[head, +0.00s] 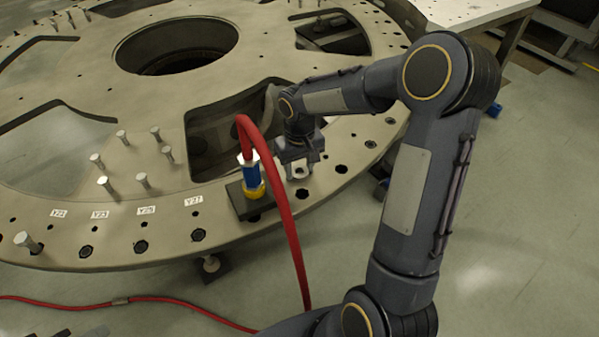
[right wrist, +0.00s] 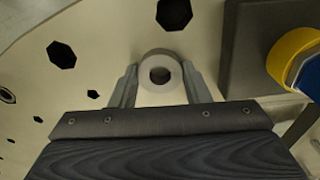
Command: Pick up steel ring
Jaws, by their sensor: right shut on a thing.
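The steel ring (right wrist: 175,72) is a pale grey ring with a round hole, seen between the two fingers in the right wrist view. It also shows small and light in the head view (head: 300,171). My right gripper (right wrist: 162,84) is shut on the ring, with one finger on each side of it. In the head view the right gripper (head: 297,166) is low over the turret plate (head: 330,180), near its front rim. I cannot tell whether the ring touches the plate. My left gripper is not in view.
A dark block (head: 243,205) with a blue and yellow fitting (head: 251,175) and a red hose (head: 283,205) stands just left of the right gripper. Several upright pins (head: 104,184) stand on the plate further left. The plate has holes and large cutouts.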

